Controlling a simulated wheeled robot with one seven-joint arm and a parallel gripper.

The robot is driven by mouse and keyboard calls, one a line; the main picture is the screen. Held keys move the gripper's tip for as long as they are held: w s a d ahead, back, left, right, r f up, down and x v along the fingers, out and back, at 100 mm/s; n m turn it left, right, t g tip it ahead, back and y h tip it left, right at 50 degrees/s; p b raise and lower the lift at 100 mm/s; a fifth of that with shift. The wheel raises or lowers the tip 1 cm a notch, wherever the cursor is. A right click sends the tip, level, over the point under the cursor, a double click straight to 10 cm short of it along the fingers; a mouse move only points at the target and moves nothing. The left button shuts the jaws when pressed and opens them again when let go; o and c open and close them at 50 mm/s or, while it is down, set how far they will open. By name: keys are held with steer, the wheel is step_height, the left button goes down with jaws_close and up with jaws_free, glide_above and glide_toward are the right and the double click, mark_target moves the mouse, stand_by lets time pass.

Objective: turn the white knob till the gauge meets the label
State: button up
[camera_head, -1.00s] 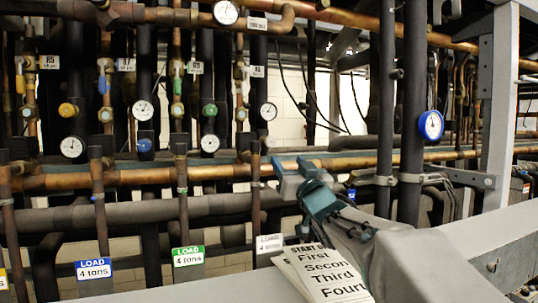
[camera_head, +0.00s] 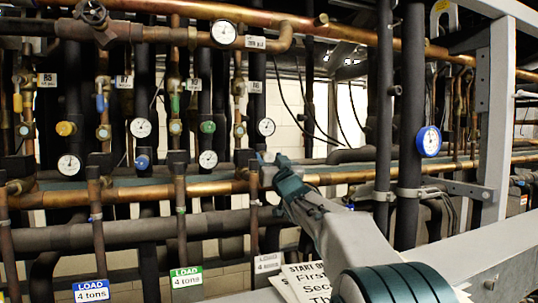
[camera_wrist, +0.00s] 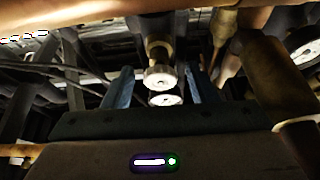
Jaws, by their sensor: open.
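My gripper (camera_head: 266,163) reaches up and forward to the pipe rack, below a round white gauge (camera_head: 266,127). In the wrist view its two blue fingers (camera_wrist: 158,74) stand apart, open. A round white piece on a brass stem, which looks like the white knob (camera_wrist: 159,77), shows in the gap between them, apart from both. Below it in that view is a second white disc (camera_wrist: 165,99), perhaps the gauge face. In the head view the knob is hidden or too small to pick out behind my gripper. The white LOAD 4 tons label (camera_head: 267,263) hangs lower down, partly covered.
Yellow (camera_head: 66,128), blue (camera_head: 142,161) and green (camera_head: 208,127) knobs with gauges are to the left. A horizontal copper pipe (camera_head: 130,193) crosses behind my gripper. Dark vertical pipes and a blue-rimmed gauge (camera_head: 428,141) stand right. A paper sheet (camera_head: 305,275) lies below.

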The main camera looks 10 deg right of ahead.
steer(key=shift+w+a+r, duration=0.1)
steer(key=shift+w+r, duration=0.1)
steer(key=shift+w, duration=0.2)
steer(key=c, duration=1)
steer(key=shift+o, duration=0.2)
steer(key=shift+n, duration=0.5)
